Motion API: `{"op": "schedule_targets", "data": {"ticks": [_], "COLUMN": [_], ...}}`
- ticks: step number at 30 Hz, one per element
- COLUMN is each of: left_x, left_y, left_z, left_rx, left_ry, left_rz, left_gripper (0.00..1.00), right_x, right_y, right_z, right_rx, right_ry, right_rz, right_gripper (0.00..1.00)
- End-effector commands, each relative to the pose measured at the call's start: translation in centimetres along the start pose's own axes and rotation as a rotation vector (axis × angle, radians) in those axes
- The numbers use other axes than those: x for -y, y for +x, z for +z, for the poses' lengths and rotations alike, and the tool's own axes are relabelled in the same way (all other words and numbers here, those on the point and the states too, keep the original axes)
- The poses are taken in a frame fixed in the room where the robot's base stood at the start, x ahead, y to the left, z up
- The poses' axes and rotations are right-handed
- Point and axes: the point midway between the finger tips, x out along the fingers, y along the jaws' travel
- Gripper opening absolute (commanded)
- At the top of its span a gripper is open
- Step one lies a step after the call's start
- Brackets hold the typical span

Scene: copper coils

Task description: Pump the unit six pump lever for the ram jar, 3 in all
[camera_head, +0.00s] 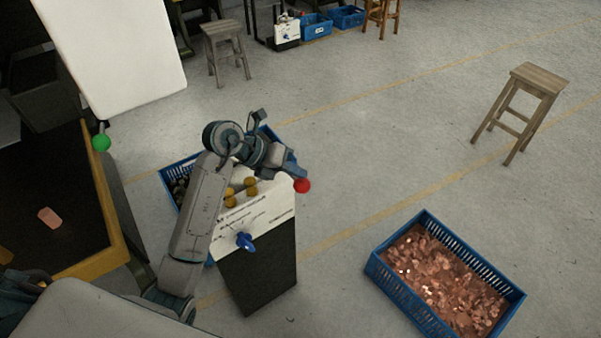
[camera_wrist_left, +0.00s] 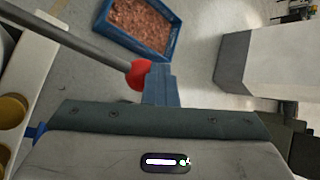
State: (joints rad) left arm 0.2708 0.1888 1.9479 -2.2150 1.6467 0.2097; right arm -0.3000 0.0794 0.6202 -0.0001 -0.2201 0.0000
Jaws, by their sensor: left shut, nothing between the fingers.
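A pump unit with a white top (camera_head: 262,207) and dark body stands on the floor in the middle of the head view. Its lever ends in a red knob (camera_head: 303,186) at the top right. In the left wrist view the lever is a grey rod (camera_wrist_left: 85,43) running to the red knob (camera_wrist_left: 136,75). My left gripper (camera_head: 294,172) is shut and empty, close by the knob. In the wrist view its closed fingers (camera_wrist_left: 160,85) overlap the knob's right edge; I cannot tell if they touch. The unit's number and a ram jar cannot be made out. My right gripper is not in view.
A blue valve handle (camera_head: 245,241) and several yellow knobs (camera_head: 251,186) are on the unit. A blue crate of copper pieces (camera_head: 374,266) stands to the right. Another blue crate (camera_head: 168,174) is behind my arm. A stool (camera_head: 540,78) stands far right; open floor lies between.

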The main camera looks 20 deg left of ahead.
Motion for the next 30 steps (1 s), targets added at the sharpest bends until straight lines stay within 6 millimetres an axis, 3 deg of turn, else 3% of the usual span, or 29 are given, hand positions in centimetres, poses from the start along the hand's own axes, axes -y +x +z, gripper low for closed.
{"op": "schedule_targets", "data": {"ticks": [30], "left_x": [-0.74], "left_y": [0.96], "left_z": [-0.73], "left_rx": [-0.002], "left_ry": [-0.002], "left_rz": [0.001], "left_gripper": [0.0], "right_x": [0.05], "right_y": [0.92], "right_z": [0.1], "right_rx": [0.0], "right_ry": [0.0], "right_rz": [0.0], "right_gripper": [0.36]}}
